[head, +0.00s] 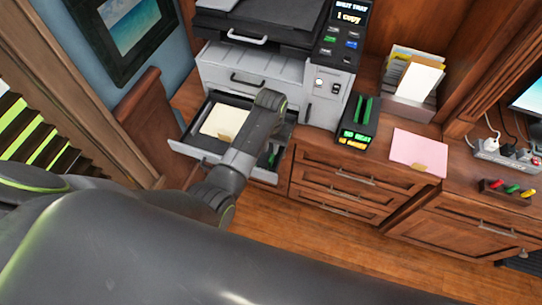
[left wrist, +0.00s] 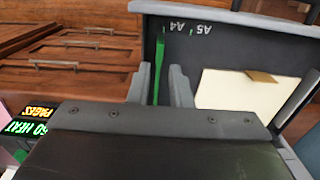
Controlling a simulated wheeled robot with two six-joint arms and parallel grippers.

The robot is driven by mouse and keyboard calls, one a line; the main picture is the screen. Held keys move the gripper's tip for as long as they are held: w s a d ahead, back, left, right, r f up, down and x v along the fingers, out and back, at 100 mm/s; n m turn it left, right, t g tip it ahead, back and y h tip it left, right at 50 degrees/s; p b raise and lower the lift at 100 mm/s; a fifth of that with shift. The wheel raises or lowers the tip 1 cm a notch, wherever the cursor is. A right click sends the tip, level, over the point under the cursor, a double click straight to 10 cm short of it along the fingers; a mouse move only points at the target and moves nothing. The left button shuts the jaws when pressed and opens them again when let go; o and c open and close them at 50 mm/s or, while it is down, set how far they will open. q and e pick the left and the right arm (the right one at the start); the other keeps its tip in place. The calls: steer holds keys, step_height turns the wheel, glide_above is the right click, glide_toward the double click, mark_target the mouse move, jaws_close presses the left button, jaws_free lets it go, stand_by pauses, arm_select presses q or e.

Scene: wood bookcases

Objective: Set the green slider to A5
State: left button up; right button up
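The green slider (left wrist: 158,72) is in the open paper drawer, with its far end close to the A4 mark (left wrist: 177,25) and to one side of the A5 mark (left wrist: 201,29). A bit of green also shows in the head view (head: 270,155) beside my arm. My left gripper (left wrist: 163,82) has its two fingers apart with the slider between them, nearer the left finger in the wrist view; I cannot tell whether it touches. In the head view my left arm hides most of this area. My right gripper is out of view.
The drawer (head: 200,154) juts out below the copier (head: 262,70) and holds cream paper (head: 222,121). Wood cabinets (head: 345,185) stand below.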

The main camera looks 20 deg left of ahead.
mark_target(271, 157)
arm_select(q)
step_height(271, 157, down, 7)
steer(key=shift+f, duration=0.2)
stand_by(0.4)
jaws_close()
